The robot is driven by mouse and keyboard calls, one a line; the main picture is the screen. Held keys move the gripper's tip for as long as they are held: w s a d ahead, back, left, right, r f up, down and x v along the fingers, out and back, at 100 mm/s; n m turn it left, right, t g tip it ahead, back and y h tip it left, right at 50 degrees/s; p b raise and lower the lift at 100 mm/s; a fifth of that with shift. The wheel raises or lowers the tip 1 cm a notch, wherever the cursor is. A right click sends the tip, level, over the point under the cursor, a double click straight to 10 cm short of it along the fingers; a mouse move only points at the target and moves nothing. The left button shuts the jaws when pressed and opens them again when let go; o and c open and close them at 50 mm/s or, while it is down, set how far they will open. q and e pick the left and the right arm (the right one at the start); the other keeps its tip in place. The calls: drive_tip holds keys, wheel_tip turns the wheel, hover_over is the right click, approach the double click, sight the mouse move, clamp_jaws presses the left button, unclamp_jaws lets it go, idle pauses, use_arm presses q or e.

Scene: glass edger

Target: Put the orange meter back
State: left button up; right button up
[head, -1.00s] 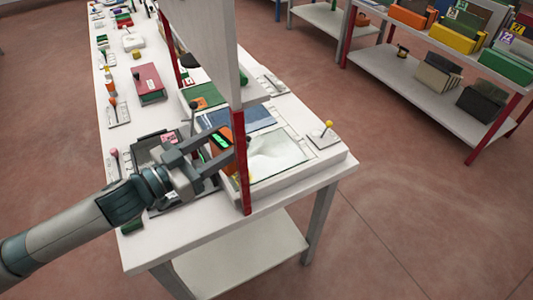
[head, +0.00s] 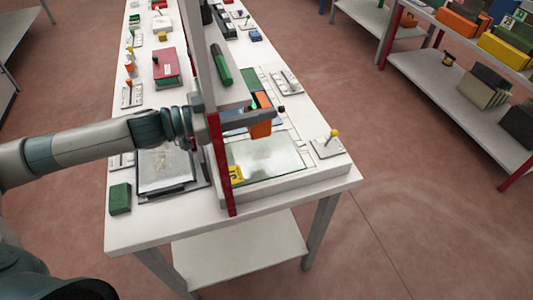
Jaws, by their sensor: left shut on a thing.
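The orange meter (head: 261,129) is a small orange block with a dark face and a bit of green showing. My left gripper (head: 262,115) is shut on it and holds it over the back part of the glass pane (head: 268,157) on the white table (head: 147,228). My left arm comes in from the left and passes behind a red post (head: 219,170), which hides part of the wrist. Whether the meter touches anything below cannot be told. My right gripper is not in view.
A white upright panel (head: 200,60) rises close beside the left gripper. A dark-framed tray (head: 165,172) and a green block (head: 120,198) are left of the post. A yellow tag (head: 236,174) lies by the glass, and a yellow-knobbed lever (head: 329,144) stands at the right edge.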

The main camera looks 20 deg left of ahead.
use_arm(q)
drive_tip(key=shift+s+a+r, duration=0.1)
drive_tip(key=shift+a, duration=0.1)
drive_tip(key=shift+d+f, duration=0.1)
drive_tip(key=shift+f, duration=0.3)
wheel_tip(320, 180, down, 4)
drive_tip(key=shift+f+p, duration=0.1)
drive_tip(key=shift+p, duration=0.2)
drive_tip(key=shift+f, duration=0.45)
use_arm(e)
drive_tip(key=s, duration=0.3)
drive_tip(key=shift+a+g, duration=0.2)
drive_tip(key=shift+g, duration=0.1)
use_arm(q)
drive_tip(key=shift+f, duration=0.1)
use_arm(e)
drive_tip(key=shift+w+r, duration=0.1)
